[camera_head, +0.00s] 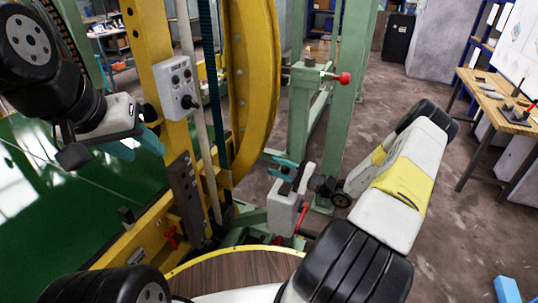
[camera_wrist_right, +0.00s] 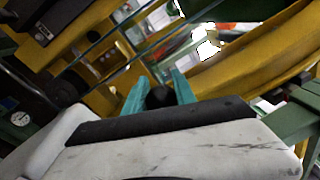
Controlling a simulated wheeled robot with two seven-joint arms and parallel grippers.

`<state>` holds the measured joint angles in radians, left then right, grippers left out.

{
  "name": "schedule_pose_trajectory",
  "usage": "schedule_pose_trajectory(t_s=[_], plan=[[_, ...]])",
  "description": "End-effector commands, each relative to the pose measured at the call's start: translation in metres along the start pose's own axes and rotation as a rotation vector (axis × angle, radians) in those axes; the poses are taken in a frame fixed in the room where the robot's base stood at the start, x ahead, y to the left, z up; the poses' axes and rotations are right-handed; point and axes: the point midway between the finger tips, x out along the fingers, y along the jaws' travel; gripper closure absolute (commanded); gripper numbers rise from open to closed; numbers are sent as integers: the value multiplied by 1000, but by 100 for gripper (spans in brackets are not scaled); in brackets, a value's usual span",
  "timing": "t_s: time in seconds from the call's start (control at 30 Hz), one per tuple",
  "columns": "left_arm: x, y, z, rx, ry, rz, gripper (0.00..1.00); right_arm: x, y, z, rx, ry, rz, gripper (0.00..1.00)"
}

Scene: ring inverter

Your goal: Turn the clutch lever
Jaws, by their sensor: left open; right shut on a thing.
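My right gripper (camera_head: 285,168), with teal fingers, is near the middle of the head view, in front of the yellow ring. In the right wrist view its fingers (camera_wrist_right: 160,94) are shut around a dark round knob (camera_wrist_right: 160,97). The knob looks like a lever end, but its shaft is hidden; I cannot tell for sure that it is the clutch lever. My left gripper (camera_head: 152,125) is open and empty at the left, beside the grey button box. A red-knobbed lever (camera_head: 344,78) sticks out from a green post, above and right of my right gripper.
The yellow ring (camera_head: 250,100) and yellow upright (camera_head: 154,50) stand close between my arms. The grey button box (camera_head: 178,88) is on the upright. A green post (camera_head: 300,115) stands behind my right gripper. A wooden workbench (camera_head: 495,95) is at the far right; floor before it is clear.

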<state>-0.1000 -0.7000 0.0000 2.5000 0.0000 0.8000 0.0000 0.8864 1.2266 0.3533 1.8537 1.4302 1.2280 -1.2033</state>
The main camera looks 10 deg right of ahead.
Motion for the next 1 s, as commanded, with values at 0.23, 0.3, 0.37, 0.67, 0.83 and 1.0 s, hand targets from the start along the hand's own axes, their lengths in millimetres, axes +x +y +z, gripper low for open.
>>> schedule_pose_trajectory(t_s=[0.23,0.3,0.37,0.67,0.83,1.0], plan=[[0,0,0,0,0,0,56,-1,2,1,1,-1,5,46],[0,0,0,0,0,0,56,-1,2,1,1,-1,4,46],[0,0,0,0,0,0,56,-1,2,1,2,-1,4,46],[0,0,0,0,0,0,56,-19,1,0,2,2,3,46],[0,0,0,0,0,0,56,-49,1,0,1,2,4,46],[0,0,0,0,0,0,56,-72,1,0,1,1,4,46]])
